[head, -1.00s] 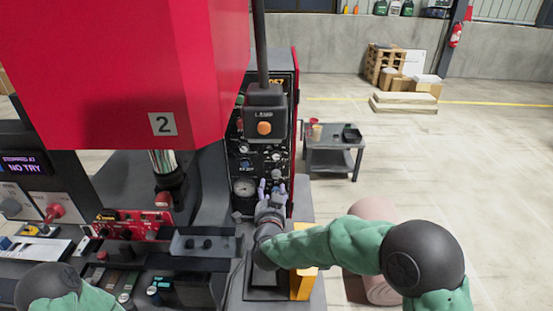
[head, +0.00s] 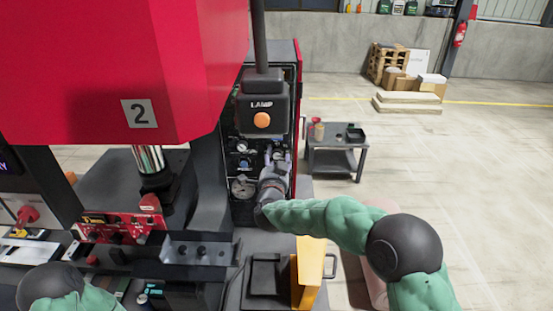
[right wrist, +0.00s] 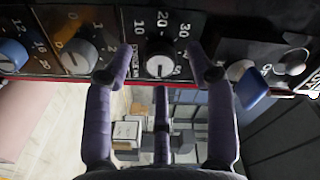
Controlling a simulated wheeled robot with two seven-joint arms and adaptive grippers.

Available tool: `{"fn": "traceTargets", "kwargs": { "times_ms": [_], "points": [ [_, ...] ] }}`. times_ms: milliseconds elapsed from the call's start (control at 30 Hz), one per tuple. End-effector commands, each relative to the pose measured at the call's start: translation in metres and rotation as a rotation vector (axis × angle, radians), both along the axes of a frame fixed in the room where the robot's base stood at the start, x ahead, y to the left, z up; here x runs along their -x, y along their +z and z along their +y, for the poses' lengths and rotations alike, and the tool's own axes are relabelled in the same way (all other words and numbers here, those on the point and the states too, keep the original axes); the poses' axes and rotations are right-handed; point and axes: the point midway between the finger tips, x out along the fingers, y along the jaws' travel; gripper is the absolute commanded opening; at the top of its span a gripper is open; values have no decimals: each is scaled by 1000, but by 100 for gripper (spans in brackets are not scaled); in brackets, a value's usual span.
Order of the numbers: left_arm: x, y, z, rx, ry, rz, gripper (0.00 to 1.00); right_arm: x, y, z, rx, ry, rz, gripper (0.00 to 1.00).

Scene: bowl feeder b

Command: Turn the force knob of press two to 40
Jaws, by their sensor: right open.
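Press two (head: 60,60) is the large red machine with a "2" plate. Its dark control panel (head: 243,205) stands right of the press head, below the lamp box. In the head view the right gripper (head: 275,165) covers part of the panel. My left gripper is out of view.
Other knobs sit beside this one: a grey one (right wrist: 80,57) and a blue one (right wrist: 12,55) to the left. A blue part (right wrist: 252,88) is right of the fingers. The lamp box (head: 263,103) hangs above the panel. A yellow piece (head: 308,270) stands below my right arm.

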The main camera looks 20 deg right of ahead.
Motion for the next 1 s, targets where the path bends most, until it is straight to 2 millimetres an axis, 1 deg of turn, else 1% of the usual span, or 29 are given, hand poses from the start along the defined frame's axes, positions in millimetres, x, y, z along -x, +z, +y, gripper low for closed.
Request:
{"fn": "traceTargets", "kwargs": {
  "times_ms": [33, 167, 467, 500, 567, 600, 667, 700, 1000],
  "points": [
    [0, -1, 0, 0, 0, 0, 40, -5, -1, -2, 0, -1, 0, 56],
    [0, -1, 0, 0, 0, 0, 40, -12, 0, -5, 0, 0, 0, 56],
    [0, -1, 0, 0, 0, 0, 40, -14, 0, -5, 0, 0, 0, 56],
    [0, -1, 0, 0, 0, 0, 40, -14, 0, -5, 0, 0, 0, 51],
    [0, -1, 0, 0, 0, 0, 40, -14, 0, -5, 0, 0, 0, 34],
    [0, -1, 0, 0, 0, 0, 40, -14, 0, -5, 0, 0, 0, 22],
    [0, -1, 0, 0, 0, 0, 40, -14, 0, -5, 0, 0, 0, 5],
    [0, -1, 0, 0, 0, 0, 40, -14, 0, -5, 0, 0, 0, 0],
    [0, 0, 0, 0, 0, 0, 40, -14, 0, -5, 18, 1, 5, 0]
  ]
}}
